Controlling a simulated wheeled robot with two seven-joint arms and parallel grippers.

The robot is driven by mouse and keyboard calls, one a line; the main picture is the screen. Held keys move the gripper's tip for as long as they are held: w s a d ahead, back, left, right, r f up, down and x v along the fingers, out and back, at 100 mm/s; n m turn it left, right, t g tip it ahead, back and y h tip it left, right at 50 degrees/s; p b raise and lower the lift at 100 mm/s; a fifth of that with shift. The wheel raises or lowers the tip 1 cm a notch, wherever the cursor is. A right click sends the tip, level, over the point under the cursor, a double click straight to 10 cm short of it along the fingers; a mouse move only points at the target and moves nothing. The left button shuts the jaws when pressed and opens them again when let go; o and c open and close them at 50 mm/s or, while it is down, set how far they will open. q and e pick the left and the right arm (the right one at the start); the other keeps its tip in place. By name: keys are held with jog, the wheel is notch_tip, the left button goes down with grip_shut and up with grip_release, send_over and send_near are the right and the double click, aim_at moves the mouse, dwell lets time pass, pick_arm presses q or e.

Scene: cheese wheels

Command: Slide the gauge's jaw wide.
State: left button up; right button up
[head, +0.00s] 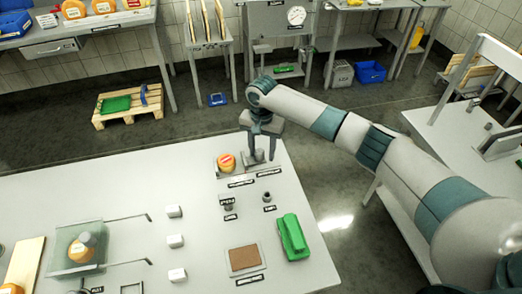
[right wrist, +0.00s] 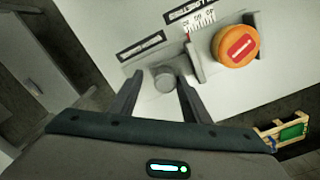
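The gauge (right wrist: 190,55) is a grey sliding piece with a handle post (right wrist: 163,82), beside a white printed scale (right wrist: 201,22). In the head view the gauge (head: 253,160) stands at the far right corner of the white table, partly hidden by my right gripper (head: 262,146). An orange cheese wheel with a red label (right wrist: 236,46) lies right beside the jaw; it also shows in the head view (head: 226,162). In the right wrist view my right gripper (right wrist: 161,78) is open, its fingers on either side of the post. Contact cannot be told. My left gripper is not in view.
The white table (head: 150,190) also holds a green object (head: 293,237), a brown square pad (head: 244,258), small grey weights (head: 228,202) and several white blocks (head: 174,211). A glass-like box (head: 62,250) with a cheese stands left. Bare floor lies beyond the table's far edge.

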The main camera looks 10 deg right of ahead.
aim_at(262, 150)
jog(key=shift+a, duration=0.15)
jog(key=shift+r, duration=0.8)
notch_tip(262, 150, up, 16)
jog(key=b, duration=0.4)
jog(key=shift+s+f, duration=0.1)
jog(key=shift+f, duration=0.1)
